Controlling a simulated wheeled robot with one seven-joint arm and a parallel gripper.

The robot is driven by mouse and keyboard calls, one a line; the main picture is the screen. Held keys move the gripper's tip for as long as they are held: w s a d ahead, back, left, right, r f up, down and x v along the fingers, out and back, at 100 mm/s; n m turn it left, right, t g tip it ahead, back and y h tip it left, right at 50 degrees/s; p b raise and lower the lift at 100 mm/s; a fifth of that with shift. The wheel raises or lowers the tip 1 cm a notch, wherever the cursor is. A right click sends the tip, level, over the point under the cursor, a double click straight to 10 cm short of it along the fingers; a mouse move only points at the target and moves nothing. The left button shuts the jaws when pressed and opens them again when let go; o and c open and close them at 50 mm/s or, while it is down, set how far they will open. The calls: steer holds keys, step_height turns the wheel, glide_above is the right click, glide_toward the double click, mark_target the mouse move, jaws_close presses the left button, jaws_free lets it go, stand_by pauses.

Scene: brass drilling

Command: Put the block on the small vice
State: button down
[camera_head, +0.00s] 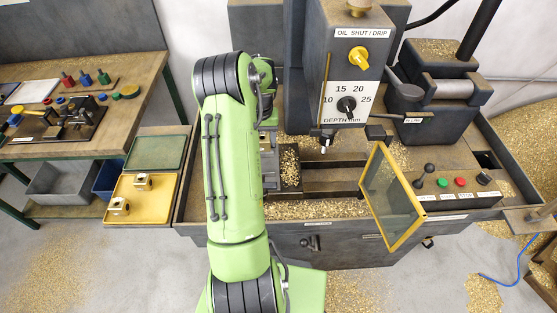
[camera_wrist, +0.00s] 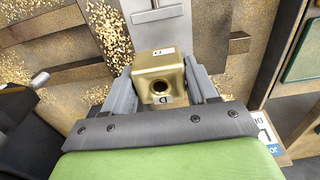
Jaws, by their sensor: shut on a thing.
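My gripper (camera_wrist: 159,76) is shut on a brass block (camera_wrist: 158,66), which sits between its two grey fingers in the wrist view. The block has a round hole in the face toward the camera and small white labels. A light grey metal part (camera_wrist: 156,28) lies just beyond the block; it may belong to the small vice, but I cannot tell, nor whether the block touches it. A grey part (camera_head: 269,163) shows beside the arm at the drill's left.
Two brass blocks lie in a yellow tray (camera_head: 150,205) at the left. The drill head (camera_head: 345,75) stands over the chip-covered machine table. A yellow-framed clear guard (camera_head: 391,198) stands in front of it. A control box (camera_head: 458,190) is at the right.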

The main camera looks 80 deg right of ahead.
mark_target(261, 138)
steer(key=f, duration=0.9)
steer(key=shift+w+f, duration=0.2)
steer(key=shift+c, duration=1.6)
jaws_free()
steer(key=shift+a, duration=0.1)
step_height(261, 138, up, 12)
steer(key=shift+r, duration=0.2)
